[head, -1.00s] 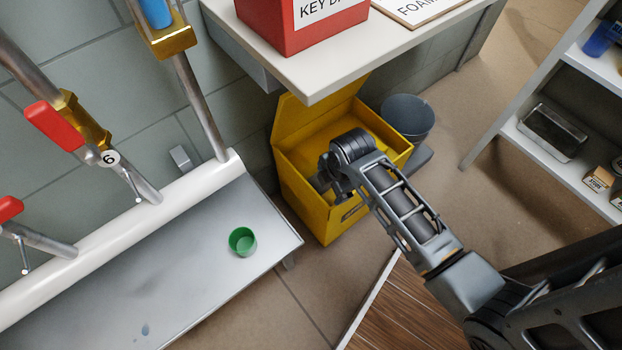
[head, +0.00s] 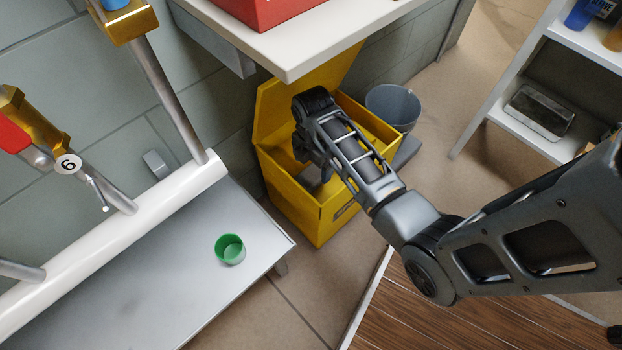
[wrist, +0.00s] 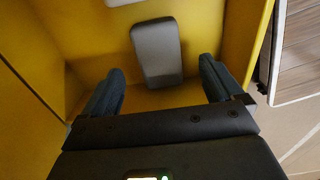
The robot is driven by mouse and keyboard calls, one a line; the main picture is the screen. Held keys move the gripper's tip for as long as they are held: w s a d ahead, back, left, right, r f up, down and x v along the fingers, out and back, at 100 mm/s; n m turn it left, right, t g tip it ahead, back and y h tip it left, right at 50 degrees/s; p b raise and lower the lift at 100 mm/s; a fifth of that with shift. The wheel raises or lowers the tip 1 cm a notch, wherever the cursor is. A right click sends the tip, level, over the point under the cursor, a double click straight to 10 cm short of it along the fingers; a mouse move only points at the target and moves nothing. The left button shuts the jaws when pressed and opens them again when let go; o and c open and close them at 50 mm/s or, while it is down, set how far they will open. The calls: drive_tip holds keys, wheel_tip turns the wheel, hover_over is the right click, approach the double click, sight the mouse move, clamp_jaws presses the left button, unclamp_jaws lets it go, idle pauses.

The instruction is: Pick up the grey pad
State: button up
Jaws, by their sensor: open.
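The grey pad (wrist: 157,52) is a rounded grey block in the wrist view. It appears to be inside the yellow box (head: 314,219), close to its far wall in that view. My gripper (wrist: 160,88) is open, with one dark finger to each side of the pad's lower end and clear gaps between. The pad lies ahead of the fingertips, and I cannot tell how far.
A white shelf (head: 293,55) with a red box (head: 262,9) overhangs the yellow box. A grey bucket (head: 393,107) stands just right of it. A metal bench (head: 150,270) with a green cup (head: 229,249) is at the left. A white shelving unit (head: 502,90) stands at the right.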

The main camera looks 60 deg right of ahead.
sight(311, 175)
drive_tip(key=f+b, duration=0.1)
drive_tip(key=f, duration=0.1)
drive_tip(key=f+b, duration=0.2)
drive_tip(key=f, duration=0.1)
drive_tip(key=shift+w+a+f, duration=0.15)
drive_tip(key=shift+a+f, duration=0.05)
drive_tip(key=shift+f, duration=0.1)
drive_tip(key=shift+r, duration=0.1)
drive_tip(key=shift+c, duration=0.3)
drive_tip(key=c, duration=1.1)
drive_tip(key=shift+r, duration=0.1)
wheel_tip(311, 175, up, 4)
drive_tip(key=p, duration=0.2)
drive_tip(key=shift+p, duration=0.35)
drive_tip(key=s+d+r+p, duration=0.1)
drive_tip(key=s+d+r, duration=0.1)
drive_tip(key=s, duration=0.1)
drive_tip(key=s+d+r+p, duration=0.1)
drive_tip(key=s+d+r, duration=0.1)
drive_tip(key=d, duration=0.1)
drive_tip(key=s+d+r+p, duration=0.2)
drive_tip(key=s+d, duration=0.1)
drive_tip(key=shift+s+r, duration=0.3)
drive_tip(key=shift+r, duration=0.1)
